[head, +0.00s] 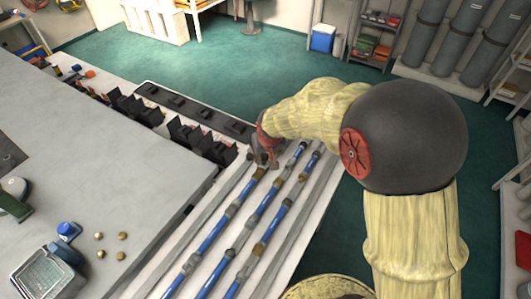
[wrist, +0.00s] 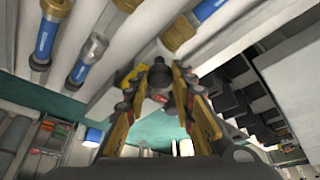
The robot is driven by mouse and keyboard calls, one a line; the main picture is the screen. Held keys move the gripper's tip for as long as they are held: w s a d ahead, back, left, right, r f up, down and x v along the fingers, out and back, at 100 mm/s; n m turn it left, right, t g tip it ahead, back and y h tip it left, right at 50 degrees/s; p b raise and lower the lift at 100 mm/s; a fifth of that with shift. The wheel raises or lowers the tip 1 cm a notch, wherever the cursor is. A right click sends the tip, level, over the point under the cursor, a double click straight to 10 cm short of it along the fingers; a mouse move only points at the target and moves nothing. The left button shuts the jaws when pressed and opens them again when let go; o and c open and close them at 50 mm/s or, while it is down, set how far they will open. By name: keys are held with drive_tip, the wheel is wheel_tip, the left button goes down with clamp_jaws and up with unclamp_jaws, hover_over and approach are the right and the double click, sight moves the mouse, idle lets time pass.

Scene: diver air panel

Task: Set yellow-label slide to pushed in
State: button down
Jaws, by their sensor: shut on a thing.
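My gripper (head: 265,152) is at the far end of the left one of three blue tubes on the pale panel. In the wrist view its two yellow-and-black fingers (wrist: 159,92) are closed around a dark grey round part (wrist: 160,72), which looks like the end of a slide. A yellow patch (wrist: 131,76) shows beside the left finger; I cannot tell whether it is the label or part of the finger. The fingers hide most of the held part, so how far in it sits is unclear.
The blue tubes (head: 270,205) with grey and brass couplings run along the panel close to my gripper. A row of black brackets (head: 190,135) stands to the left, beside a grey worktop (head: 100,160). Green floor (head: 245,72) lies open beyond the panel.

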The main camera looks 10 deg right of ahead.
drive_tip(key=c, duration=1.5)
unclamp_jaws()
drive_tip(key=shift+c, duration=0.2)
drive_tip(key=v, duration=1.2)
